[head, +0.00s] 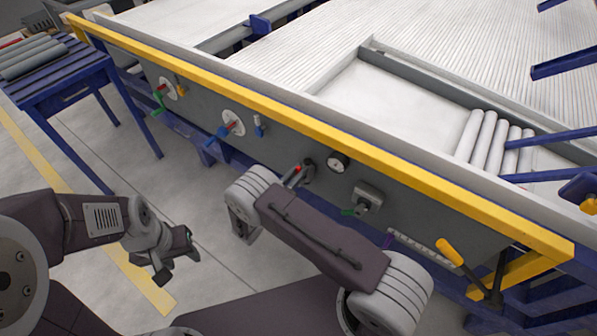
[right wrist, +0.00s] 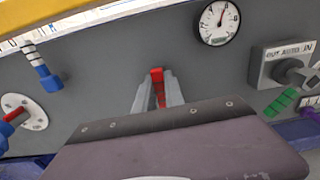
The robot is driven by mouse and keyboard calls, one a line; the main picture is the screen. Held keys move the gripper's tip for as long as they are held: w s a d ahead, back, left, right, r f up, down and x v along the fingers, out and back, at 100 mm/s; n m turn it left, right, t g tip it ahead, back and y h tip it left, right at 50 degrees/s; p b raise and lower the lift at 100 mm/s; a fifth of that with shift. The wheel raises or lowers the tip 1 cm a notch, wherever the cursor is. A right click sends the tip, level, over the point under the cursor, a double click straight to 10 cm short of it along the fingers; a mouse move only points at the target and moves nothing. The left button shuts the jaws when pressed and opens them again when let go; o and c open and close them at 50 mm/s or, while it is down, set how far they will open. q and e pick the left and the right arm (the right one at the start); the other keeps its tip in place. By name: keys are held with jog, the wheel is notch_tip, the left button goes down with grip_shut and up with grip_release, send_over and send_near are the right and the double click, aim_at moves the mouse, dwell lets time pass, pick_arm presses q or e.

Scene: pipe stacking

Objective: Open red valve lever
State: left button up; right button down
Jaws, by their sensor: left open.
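The red valve lever (right wrist: 157,76) stands out from the dark grey panel in the right wrist view. A small bit of its red (head: 298,169) shows in the head view. My right gripper (right wrist: 158,92) is at the lever, with one grey finger on each side and the red part filling the gap near the tips. It looks shut on the lever. My own wrist hides the lower part of the gripper. My left gripper (head: 176,263) is open and empty, low over the floor, away from the panel.
A round gauge (head: 338,162) and a grey switch box (head: 367,197) sit right of the lever. A valve with a red and blue handle (head: 232,124) and a blue tap (head: 258,126) are left of it. A yellow rail (head: 300,124) runs above the panel.

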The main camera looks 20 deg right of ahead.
jog(key=c, duration=1.4)
grip_release()
jog(key=shift+c, duration=0.2)
jog(key=shift+a, duration=0.1)
jog(key=v, duration=0.9)
jog(key=shift+p, duration=0.45)
